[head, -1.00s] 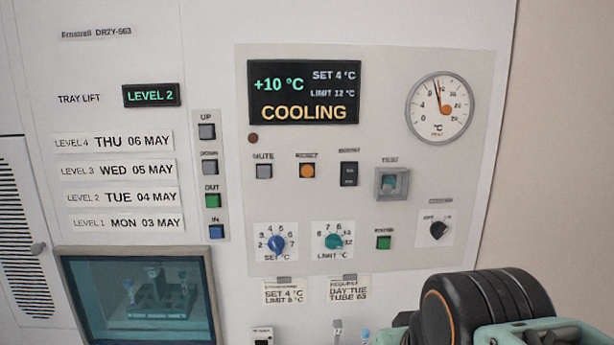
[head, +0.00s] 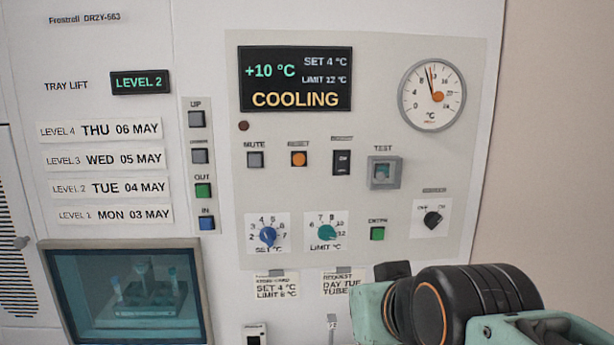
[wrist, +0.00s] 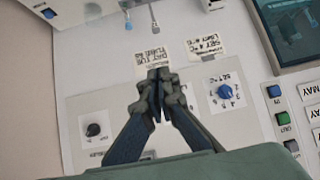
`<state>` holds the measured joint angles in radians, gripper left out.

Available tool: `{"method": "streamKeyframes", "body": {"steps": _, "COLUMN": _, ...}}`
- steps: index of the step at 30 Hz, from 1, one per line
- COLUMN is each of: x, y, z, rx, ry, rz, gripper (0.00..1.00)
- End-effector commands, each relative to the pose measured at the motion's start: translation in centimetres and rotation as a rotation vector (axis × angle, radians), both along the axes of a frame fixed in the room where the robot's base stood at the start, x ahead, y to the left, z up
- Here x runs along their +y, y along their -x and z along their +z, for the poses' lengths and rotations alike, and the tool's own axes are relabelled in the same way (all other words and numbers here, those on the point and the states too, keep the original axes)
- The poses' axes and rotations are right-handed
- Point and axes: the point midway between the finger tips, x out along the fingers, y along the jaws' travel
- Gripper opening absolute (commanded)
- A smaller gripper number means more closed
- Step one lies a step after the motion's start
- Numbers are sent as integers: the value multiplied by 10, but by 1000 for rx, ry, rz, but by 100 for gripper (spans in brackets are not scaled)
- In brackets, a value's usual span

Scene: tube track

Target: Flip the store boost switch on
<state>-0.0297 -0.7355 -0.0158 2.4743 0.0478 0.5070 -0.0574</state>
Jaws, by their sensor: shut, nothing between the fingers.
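The panel has a black rocker switch (head: 342,162) under a small blurred label. A black rotary knob (head: 433,219) marked OFF and ON sits lower right, also under an unreadable label. I cannot tell which is the store boost switch. The rotary knob shows at the left of the wrist view (wrist: 93,129). My gripper (wrist: 157,75) is shut and empty in the wrist view, in front of the panel between that knob and the blue SET dial (wrist: 225,91). It hides the LIMIT dial there. The fingertips are not visible in the head view, where only my arm shows.
The display (head: 296,79) reads +10 °C and COOLING. A guarded TEST switch (head: 383,172), a green button (head: 377,233) and the LIMIT dial (head: 327,232) are close by. Two paper cards (head: 277,285) hang below. A glass window (head: 125,292) is at lower left.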

Motion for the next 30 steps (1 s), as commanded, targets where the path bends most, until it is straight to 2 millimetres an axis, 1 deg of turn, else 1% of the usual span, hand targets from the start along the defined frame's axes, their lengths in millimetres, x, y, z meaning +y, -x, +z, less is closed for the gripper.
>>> {"method": "streamKeyframes", "body": {"steps": 1, "x": 1, "y": -12, "z": 1, "rx": -70, "ry": -3, "rz": 5, "gripper": 0}}
{"method": "streamKeyframes", "body": {"steps": 3, "x": 3, "y": -28, "z": 16, "rx": -171, "ry": -5, "rz": 9, "gripper": 0}}
{"method": "streamKeyframes", "body": {"steps": 6, "x": 3, "y": -46, "z": 40, "rx": -316, "ry": -10, "rz": 7, "gripper": 0}}
{"method": "streamKeyframes", "body": {"steps": 9, "x": 2, "y": -59, "z": 66, "rx": -459, "ry": -11, "rz": 1, "gripper": 0}}
{"method": "streamKeyframes", "body": {"steps": 12, "x": -1, "y": -66, "z": 91, "rx": -591, "ry": -12, "rz": -8, "gripper": 0}}
{"method": "streamKeyframes", "body": {"steps": 15, "x": -5, "y": -68, "z": 114, "rx": -703, "ry": -10, "rz": -22, "gripper": 0}}
{"method": "streamKeyframes", "body": {"steps": 18, "x": -9, "y": -68, "z": 131, "rx": -785, "ry": -10, "rz": -35, "gripper": 0}}
{"method": "streamKeyframes", "body": {"steps": 21, "x": -11, "y": -66, "z": 143, "rx": -837, "ry": -9, "rz": -44, "gripper": 0}}
{"method": "streamKeyframes", "body": {"steps": 24, "x": -12, "y": -65, "z": 149, "rx": -862, "ry": -9, "rz": -48, "gripper": 0}}
{"method": "streamKeyframes", "body": {"steps": 30, "x": -12, "y": -65, "z": 151, "rx": -869, "ry": -8, "rz": -50, "gripper": 0}}
